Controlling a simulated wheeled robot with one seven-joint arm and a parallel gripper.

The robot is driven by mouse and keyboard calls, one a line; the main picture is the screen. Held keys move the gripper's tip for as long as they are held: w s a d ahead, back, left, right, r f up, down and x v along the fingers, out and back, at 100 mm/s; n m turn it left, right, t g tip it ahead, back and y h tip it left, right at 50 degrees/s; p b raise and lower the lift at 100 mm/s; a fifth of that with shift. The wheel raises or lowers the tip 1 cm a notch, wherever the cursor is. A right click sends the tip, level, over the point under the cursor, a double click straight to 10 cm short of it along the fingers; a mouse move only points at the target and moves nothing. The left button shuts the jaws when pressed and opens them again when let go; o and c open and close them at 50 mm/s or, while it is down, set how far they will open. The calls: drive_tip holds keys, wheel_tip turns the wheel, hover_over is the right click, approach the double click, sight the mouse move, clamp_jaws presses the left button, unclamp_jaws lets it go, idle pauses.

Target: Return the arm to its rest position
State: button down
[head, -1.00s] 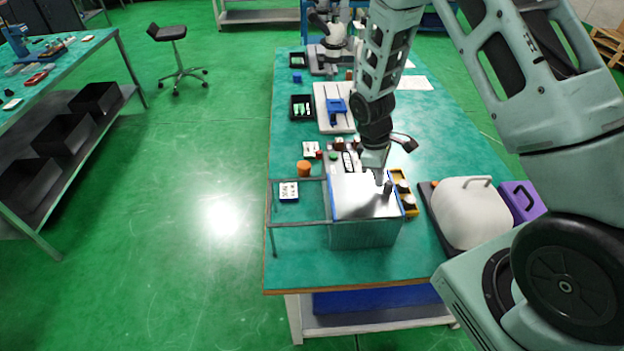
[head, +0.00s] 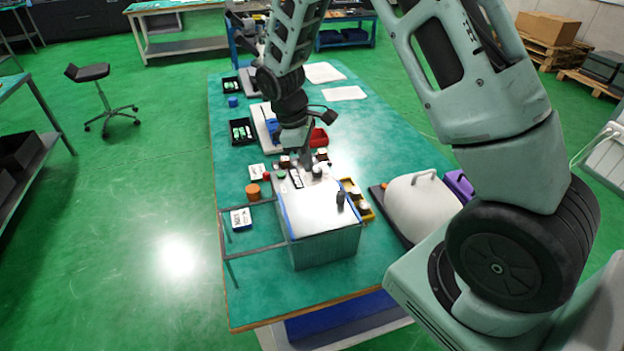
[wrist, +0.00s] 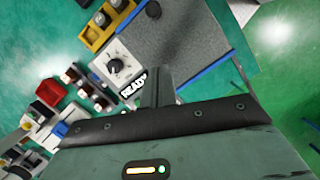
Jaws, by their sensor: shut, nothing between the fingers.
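My gripper (head: 305,162) is at the end of my raised arm, above the far edge of the grey box-like machine (head: 325,250) on the green bench. Its fingers are shut with nothing held. In the wrist view my gripper (wrist: 158,85) points toward the machine's control panel (wrist: 118,62), which has a black dial and a "READY" label. I cannot tell from these views how far the fingertips are above the panel.
A metal rail frame (head: 255,230) stands left of the machine. A yellow tray (head: 357,198), a white rounded case (head: 422,208) and a purple box (head: 459,185) stand to its right. An orange jar (head: 253,191) and black bins (head: 243,132) line the bench's left side.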

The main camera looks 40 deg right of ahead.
drive_tip(key=shift+v, duration=0.95)
drive_tip(key=s+a+r+t+y+b, duration=0.1)
drive_tip(key=s+a+r+y+b, duration=0.35)
drive_tip(key=s+a, duration=1.35)
drive_tip(key=s+a+r+m+t+h, duration=0.1)
drive_tip(key=s+a+r+h, duration=0.1)
drive_tip(key=s, duration=0.6)
drive_tip(key=shift+a+r, duration=0.2)
drive_tip(key=shift+a, duration=0.05)
